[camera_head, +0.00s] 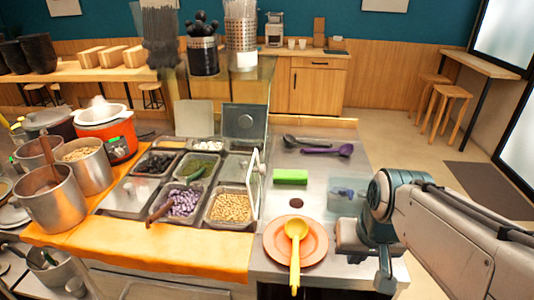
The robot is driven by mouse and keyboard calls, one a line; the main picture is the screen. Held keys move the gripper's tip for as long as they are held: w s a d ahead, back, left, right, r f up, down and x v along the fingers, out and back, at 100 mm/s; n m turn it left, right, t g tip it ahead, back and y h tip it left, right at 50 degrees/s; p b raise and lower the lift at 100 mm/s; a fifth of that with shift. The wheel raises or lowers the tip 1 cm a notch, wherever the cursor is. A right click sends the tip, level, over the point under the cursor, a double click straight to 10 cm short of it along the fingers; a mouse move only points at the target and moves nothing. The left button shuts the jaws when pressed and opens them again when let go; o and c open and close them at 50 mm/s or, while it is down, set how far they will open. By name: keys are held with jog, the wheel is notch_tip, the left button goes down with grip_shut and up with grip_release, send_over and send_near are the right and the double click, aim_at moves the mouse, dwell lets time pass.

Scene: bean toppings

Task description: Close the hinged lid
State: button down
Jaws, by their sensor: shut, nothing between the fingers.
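A hinged lid (253,183) stands upright, nearly edge-on, along the right side of the pan of tan beans (231,208). My gripper (347,238) is at the right, above the steel counter by the orange plate. It is shut and empty, well apart from the lids. Its fingertips are hard to make out.
An orange plate (275,249) with a yellow ladle (296,240) lies between my gripper and the pans. A green block (290,176) and a purple ladle (328,151) lie farther back. Other pans hold purple beans (183,203) and greens. Steel pots (52,200) stand left.

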jog(key=w+a+r+t+y+b, duration=0.1)
jog(key=w+a+r, duration=0.15)
jog(key=w, duration=0.55)
jog(key=w+a+r+y+b, duration=0.15)
jog(key=w+a, duration=0.25)
jog(key=w, duration=0.5)
jog(key=w+a+r+t+y, duration=0.1)
jog(key=w+a+r+y, duration=0.15)
jog(key=w, duration=0.55)
jog(key=w+a+f+p, duration=0.2)
jog(key=w+a+f, duration=0.2)
jog(key=a+f, duration=0.4)
jog(key=shift+w+a, duration=0.2)
jog(key=shift+w, duration=0.15)
jog(key=shift+r+h+p, duration=0.1)
jog(key=shift+h+p, duration=0.2)
jog(key=shift+h, duration=0.1)
